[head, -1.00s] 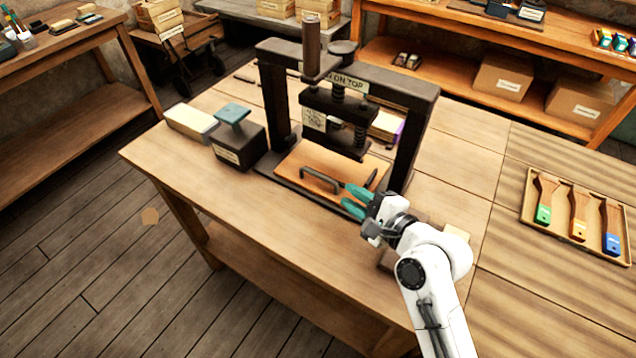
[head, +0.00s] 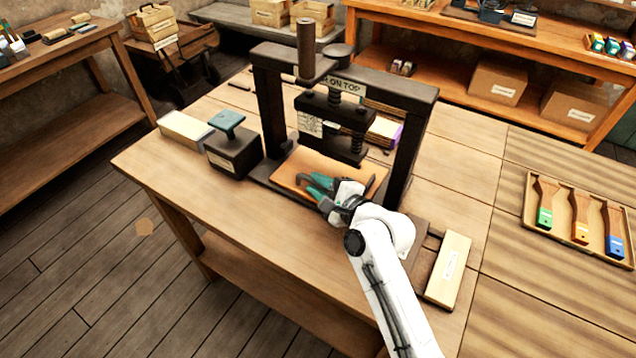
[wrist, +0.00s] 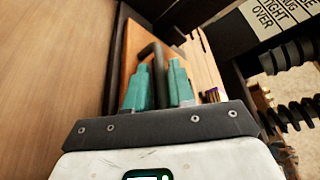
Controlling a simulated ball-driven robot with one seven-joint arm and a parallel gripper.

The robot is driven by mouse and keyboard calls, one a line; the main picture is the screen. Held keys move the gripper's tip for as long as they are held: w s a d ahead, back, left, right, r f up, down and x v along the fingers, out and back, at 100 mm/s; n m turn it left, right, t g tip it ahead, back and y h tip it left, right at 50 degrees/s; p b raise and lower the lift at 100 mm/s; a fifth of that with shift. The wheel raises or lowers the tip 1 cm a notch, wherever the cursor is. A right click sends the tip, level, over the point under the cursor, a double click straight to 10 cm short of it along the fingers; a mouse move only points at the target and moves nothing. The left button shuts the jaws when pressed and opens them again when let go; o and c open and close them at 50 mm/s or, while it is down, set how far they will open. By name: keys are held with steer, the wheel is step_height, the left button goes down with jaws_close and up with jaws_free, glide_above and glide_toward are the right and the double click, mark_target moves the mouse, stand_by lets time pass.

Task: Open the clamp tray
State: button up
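The press (head: 400,150) is a dark frame with a handwheel and screw on the table. An orange-brown wooden board (head: 362,168), which looks like the clamp tray, lies flat in its base. A dark bar handle (wrist: 152,52) stands on the board; in the head view my gripper largely hides it. My gripper (head: 312,185), with teal fingers, is low over the board's front. In the wrist view, the fingers (wrist: 162,80) are apart with the handle running between them; contact with it is not clear.
A dark block with a teal knob (head: 235,150) and a pale block (head: 185,128) stand left of the press. A labelled wooden piece (head: 448,270) lies to the right. A tray of brushes (head: 530,222) is farther right. The table's front left is clear.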

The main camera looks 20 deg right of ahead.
steer(key=shift+w+a, duration=0.1)
steer(key=shift+w, duration=0.1)
jaws_close()
stand_by(0.4)
